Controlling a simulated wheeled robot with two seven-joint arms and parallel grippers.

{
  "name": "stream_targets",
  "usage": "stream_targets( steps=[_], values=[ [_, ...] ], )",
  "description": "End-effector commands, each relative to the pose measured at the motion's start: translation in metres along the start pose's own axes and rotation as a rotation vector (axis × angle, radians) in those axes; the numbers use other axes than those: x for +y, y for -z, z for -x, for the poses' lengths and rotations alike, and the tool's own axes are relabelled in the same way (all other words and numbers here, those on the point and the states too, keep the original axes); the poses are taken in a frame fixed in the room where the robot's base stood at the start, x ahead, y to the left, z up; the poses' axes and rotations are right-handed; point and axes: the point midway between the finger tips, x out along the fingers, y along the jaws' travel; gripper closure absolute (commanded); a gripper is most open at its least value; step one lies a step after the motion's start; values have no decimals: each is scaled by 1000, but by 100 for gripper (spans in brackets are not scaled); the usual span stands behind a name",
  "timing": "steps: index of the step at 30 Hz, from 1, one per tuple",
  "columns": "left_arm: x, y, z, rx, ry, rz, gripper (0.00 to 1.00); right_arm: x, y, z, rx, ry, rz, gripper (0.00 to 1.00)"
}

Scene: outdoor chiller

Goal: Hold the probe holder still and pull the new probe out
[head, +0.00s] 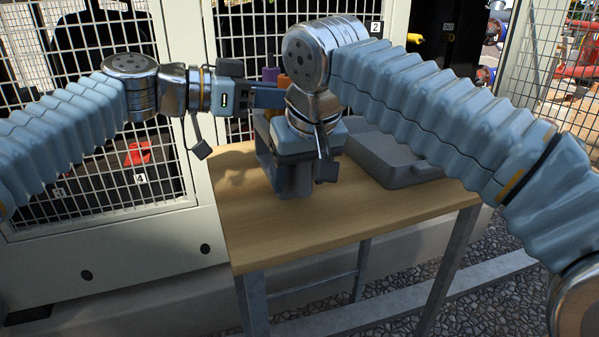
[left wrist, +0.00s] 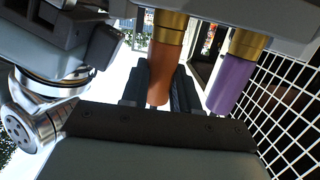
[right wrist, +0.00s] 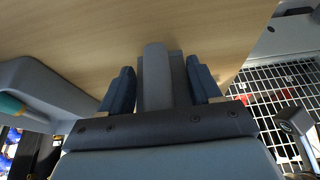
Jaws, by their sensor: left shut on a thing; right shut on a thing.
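The orange probe (left wrist: 163,75) with a brass collar stands between the fingers of my left gripper (head: 268,97), which is shut on it. A purple probe (left wrist: 231,85) with a brass collar is beside it, free of the fingers. In the head view only small parts of the orange and purple probes show behind my grippers. The grey probe holder (head: 264,150) stands on the table, largely hidden by my right gripper (head: 297,150). In the right wrist view a grey upright part of the holder (right wrist: 155,78) is between its two blue fingers, and the gripper is shut on it.
A grey tray (head: 390,178) lies on the wooden table (head: 300,235) right of the holder. A teal-ended thing (right wrist: 12,105) shows in it in the right wrist view. The front of the table is bare. A mesh-fronted cabinet (head: 105,205) stands behind and left.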

Motion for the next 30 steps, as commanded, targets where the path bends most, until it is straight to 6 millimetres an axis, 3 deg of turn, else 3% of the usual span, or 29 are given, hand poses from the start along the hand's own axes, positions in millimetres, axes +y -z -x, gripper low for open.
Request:
stream_targets(
  steps=[20,30],
  values=[
    [0,13,2,2,0,-1,100,-1,0,0,1,2,2,100],
    [0,37,6,2,0,-3,100,0,0,0,0,0,1,100]
  ],
)
